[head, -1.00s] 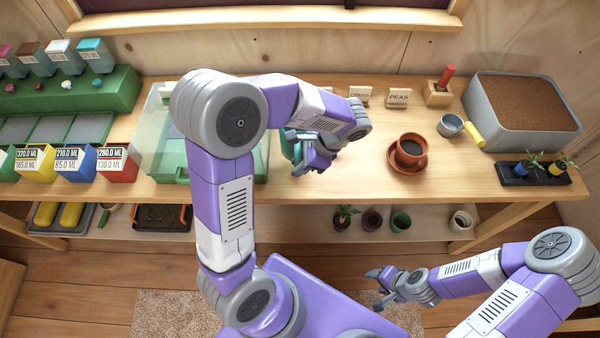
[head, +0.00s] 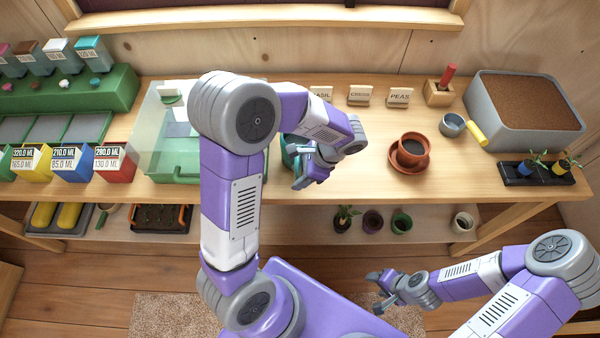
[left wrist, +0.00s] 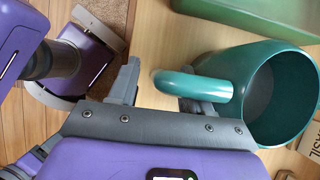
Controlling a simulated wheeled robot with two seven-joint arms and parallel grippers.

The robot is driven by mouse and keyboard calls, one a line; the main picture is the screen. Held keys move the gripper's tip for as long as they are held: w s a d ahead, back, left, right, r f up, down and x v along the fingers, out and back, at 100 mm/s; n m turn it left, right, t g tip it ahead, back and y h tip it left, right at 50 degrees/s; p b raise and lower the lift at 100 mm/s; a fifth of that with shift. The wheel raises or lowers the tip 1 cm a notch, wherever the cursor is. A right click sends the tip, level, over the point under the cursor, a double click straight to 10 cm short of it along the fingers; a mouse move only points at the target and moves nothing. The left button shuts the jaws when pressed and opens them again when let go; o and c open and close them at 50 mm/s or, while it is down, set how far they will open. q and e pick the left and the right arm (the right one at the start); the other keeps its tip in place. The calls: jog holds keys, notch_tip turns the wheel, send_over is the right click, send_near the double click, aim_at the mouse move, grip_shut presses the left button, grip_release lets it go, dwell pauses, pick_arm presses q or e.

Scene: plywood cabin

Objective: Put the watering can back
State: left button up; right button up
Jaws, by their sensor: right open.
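The teal watering can (left wrist: 275,95) stands on the bench and fills the right of the left wrist view. Its looped handle (left wrist: 195,85) points toward my left gripper (left wrist: 160,90). The gripper's fingers are apart; one is partly hidden behind the handle, and I cannot tell whether they touch. In the head view, my left gripper (head: 316,174) hangs over the front of the bench, with a sliver of the can (head: 291,155) behind it; my arm hides the rest. My right gripper (head: 379,291) is open and empty, low in front of the bench.
A clear-lidded green box (head: 170,150) stands left of my arm. Seed signs (head: 360,95) line the back. A terracotta pot (head: 412,150) on a saucer, a metal scoop (head: 453,125), a soil tub (head: 530,105) and a seedling tray (head: 520,172) stand right. Bench between sign row and pot is clear.

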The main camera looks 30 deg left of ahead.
pick_arm(q)
jog(key=shift+r, duration=0.1)
jog(key=shift+w+d+r, duration=0.1)
jog(key=shift+r, duration=0.2)
jog(key=p+v, duration=0.3)
jog(key=v, duration=0.8)
jog(key=shift+d+r, duration=0.15)
jog(key=shift+r, duration=0.05)
